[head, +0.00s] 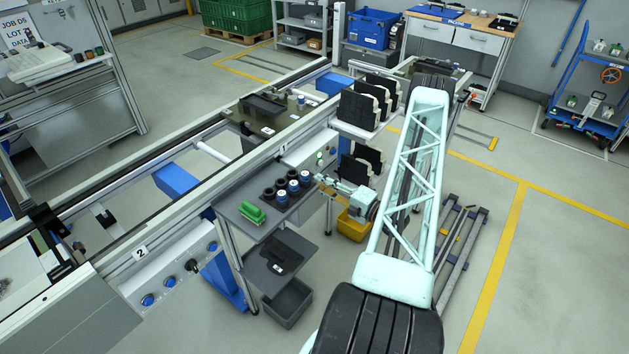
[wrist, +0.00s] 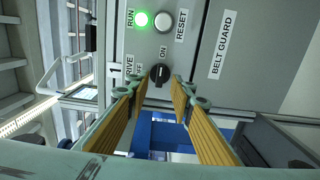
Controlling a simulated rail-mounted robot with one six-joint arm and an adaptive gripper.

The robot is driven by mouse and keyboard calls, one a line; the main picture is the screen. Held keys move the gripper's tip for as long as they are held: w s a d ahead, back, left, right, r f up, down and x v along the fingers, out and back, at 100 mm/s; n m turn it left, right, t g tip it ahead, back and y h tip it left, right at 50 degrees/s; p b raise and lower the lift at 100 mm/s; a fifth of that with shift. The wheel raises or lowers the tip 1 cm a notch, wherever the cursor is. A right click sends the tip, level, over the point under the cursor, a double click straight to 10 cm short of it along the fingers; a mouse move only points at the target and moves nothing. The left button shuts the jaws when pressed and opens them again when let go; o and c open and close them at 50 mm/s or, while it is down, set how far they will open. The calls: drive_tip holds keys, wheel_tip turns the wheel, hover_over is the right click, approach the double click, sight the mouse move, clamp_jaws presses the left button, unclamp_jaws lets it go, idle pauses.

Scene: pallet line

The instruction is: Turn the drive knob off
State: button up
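The black drive knob (wrist: 160,73) is on a grey panel in the wrist view, with OFF printed to its left and ON above it. Its grip stands upright, toward ON. A green RUN lamp (wrist: 141,19) is lit above it, beside a white RESET button (wrist: 163,21). My gripper (wrist: 158,85) is open, with one yellow-padded finger to each side of the knob and nothing held. The fingertips look close to the panel; I cannot tell whether they touch the knob. In the head view my gripper (head: 321,179) is at the panel under the line, and I cannot make out the knob there.
A grey shelf (head: 240,194) with several dark cylinders and a green part (head: 251,213) stands left of my gripper. Black parts in a rack (head: 369,103) are above it. A yellow bin (head: 353,226) is below. A second panel (head: 170,280), marked 2, is at lower left.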

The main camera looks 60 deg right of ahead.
drive_tip(key=shift+w+d, duration=0.1)
drive_tip(key=shift+w, duration=1.65)
drive_tip(key=shift+c, duration=0.9)
clamp_jaws()
